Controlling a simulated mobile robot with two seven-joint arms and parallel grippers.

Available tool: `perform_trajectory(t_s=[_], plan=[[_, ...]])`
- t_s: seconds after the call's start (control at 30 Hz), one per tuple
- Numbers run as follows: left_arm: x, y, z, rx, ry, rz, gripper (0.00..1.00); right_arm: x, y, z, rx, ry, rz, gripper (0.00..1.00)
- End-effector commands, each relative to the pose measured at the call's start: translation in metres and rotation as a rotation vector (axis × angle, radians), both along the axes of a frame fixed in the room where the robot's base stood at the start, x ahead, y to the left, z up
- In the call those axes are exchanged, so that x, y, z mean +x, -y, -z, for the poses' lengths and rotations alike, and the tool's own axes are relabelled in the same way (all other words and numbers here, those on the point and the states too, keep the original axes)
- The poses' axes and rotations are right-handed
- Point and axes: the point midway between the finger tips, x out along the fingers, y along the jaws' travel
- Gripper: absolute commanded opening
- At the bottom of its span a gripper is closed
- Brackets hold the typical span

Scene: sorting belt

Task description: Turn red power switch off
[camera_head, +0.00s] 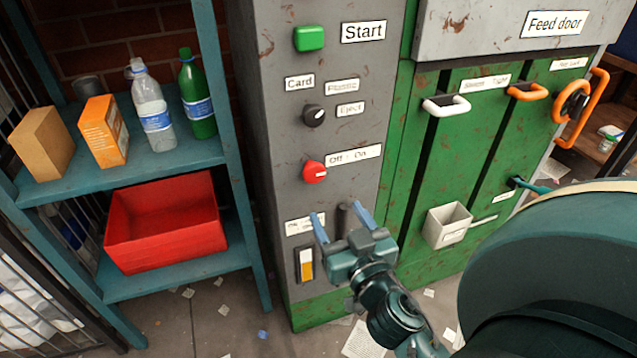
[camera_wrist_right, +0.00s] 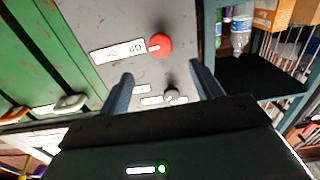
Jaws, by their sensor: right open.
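The red power switch (camera_head: 315,172) is a round knob on the grey machine panel, left of the "Off / On" label (camera_head: 354,155). A white mark on the knob points right, toward the label. The knob also shows in the right wrist view (camera_wrist_right: 160,46), beyond the fingers. My right gripper (camera_head: 341,219) is open and empty, below and slightly right of the knob, not touching it. Its two blue fingers also show in the right wrist view (camera_wrist_right: 163,86). My left gripper is not in view.
The green Start button (camera_head: 309,38) and a black knob (camera_head: 313,115) are above the red one. A yellow-and-white switch (camera_head: 305,265) is below. A grey cup-like holder (camera_head: 447,225) juts out right. A shelf (camera_head: 185,155) with bottles and boxes stands left.

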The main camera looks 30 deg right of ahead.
Motion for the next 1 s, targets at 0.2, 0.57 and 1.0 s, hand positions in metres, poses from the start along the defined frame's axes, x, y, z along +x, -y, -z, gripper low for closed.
perform_trajectory(t_s=[0.2,0.57,1.0], plan=[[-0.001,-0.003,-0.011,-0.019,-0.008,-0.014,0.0,0.045,0.011,-0.004,-0.005,0.002,-0.002,0.65],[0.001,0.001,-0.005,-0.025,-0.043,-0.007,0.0,0.099,0.024,-0.001,-0.002,-0.001,0.0,0.65],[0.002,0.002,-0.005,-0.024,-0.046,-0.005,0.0,0.106,0.026,0.0,-0.001,-0.002,0.0,0.62]])
